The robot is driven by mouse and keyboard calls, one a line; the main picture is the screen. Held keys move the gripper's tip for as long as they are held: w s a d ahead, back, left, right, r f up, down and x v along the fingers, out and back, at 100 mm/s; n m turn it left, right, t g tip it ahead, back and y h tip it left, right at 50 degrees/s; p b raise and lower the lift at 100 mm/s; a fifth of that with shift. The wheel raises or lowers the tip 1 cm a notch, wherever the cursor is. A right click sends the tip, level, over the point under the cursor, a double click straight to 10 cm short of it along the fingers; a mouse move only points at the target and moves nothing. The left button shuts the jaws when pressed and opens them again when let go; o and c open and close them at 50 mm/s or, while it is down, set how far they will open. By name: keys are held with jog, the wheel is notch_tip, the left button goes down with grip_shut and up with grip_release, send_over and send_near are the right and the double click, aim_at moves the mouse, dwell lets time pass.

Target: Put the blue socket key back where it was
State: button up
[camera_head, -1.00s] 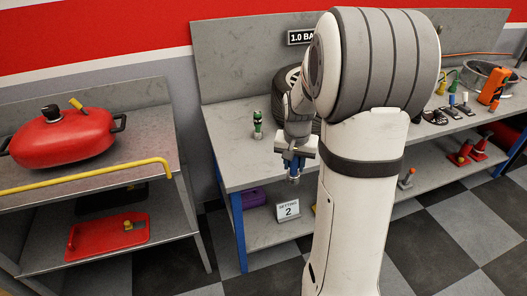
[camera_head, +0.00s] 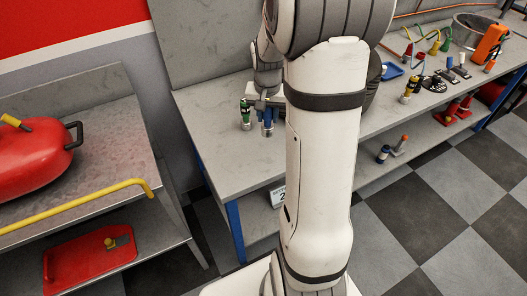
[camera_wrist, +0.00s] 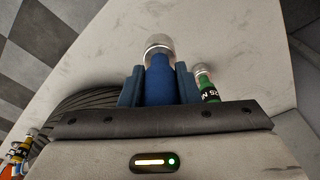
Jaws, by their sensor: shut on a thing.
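The blue socket key (camera_wrist: 159,78) is in my gripper (camera_wrist: 159,86), between its two blue-grey fingers in the wrist view. Its silver socket end points away from the palm. In the head view my gripper (camera_head: 266,112) is at the left part of the grey workbench (camera_head: 210,150), and the key (camera_head: 267,128) shows small below it, partly hidden by the fingers. I cannot tell whether the key touches the bench top. A green socket key (camera_head: 245,114) stands upright just left of my gripper; in the wrist view it (camera_wrist: 207,88) is close to the right finger.
A black tyre (camera_wrist: 85,108) is on the bench, mostly hidden behind my arm in the head view. A blue tray (camera_head: 393,70) and an orange meter (camera_head: 490,45) are further right. A red tank (camera_head: 35,145) and yellow bar (camera_head: 75,208) are on the left bench. Bench front is clear.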

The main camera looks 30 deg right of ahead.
jog(key=shift+w+a, duration=0.1)
jog(key=shift+a, duration=0.1)
jog(key=shift+f, duration=0.15)
notch_tip(320, 180, down, 10)
jog(key=shift+a+r+p, duration=0.1)
jog(key=shift+r+p, duration=0.05)
jog(key=shift+p, duration=0.2)
jog(key=shift+f, duration=0.2)
jog(key=o, duration=1.1)
jog(key=shift+r, duration=0.15)
